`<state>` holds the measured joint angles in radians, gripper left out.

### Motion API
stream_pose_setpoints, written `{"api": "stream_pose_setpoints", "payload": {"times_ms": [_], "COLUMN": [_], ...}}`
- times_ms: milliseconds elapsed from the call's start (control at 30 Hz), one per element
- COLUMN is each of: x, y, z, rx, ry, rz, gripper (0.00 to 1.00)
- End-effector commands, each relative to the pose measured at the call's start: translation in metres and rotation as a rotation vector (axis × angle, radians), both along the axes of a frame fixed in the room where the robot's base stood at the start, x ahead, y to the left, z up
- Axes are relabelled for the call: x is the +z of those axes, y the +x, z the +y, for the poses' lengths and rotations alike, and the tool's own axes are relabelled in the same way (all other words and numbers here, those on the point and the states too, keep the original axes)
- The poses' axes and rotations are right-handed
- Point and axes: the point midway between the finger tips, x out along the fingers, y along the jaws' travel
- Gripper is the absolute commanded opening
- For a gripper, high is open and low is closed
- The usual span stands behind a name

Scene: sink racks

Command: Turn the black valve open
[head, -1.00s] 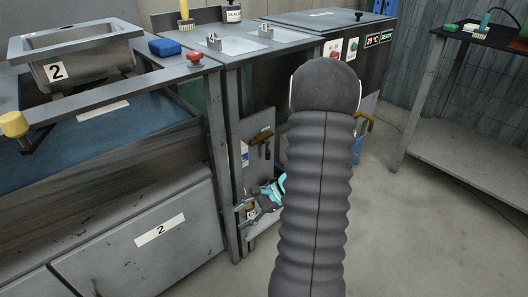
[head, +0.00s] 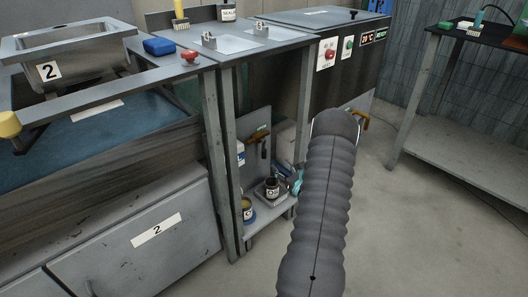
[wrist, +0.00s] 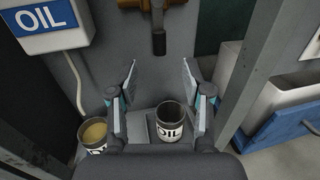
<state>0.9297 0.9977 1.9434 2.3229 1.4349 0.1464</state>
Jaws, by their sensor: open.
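The black valve handle (wrist: 158,42) hangs down from a brass pipe fitting (wrist: 150,5) at the top of the wrist view. In the head view the dark handle (head: 263,150) shows on a grey panel under the counter. My gripper (wrist: 158,80) is open and empty, its two fingers spread left and right below the handle and apart from it. In the head view the arm mostly hides my gripper; only a bit of teal (head: 297,184) shows.
An oil can (wrist: 172,121) stands on a small platform low between my fingers. A second can (wrist: 93,134) with yellowish contents stands left. A blue-and-white OIL box (wrist: 45,25) is on the left. The counter (head: 160,75) and leg (head: 230,160) bound the space.

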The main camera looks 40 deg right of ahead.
Motion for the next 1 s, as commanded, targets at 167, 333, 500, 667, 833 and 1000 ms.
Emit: {"api": "stream_pose_setpoints", "payload": {"times_ms": [167,333,500,667,833,1000], "x": [0.0,0.0,0.0,0.0,0.0,0.0], "y": [0.028,0.06,0.09,0.113,0.126,0.129], "z": [-0.002,-0.005,-0.009,-0.012,-0.013,-0.014], "rx": [0.005,0.005,0.005,0.003,0.004,0.003], "ry": [-0.001,-0.001,-0.001,-0.001,0.0,0.0], "rz": [0.0,0.0,0.001,0.0,0.002,0.002], "gripper": [0.49,0.49,0.49,0.49,0.49,0.49]}}
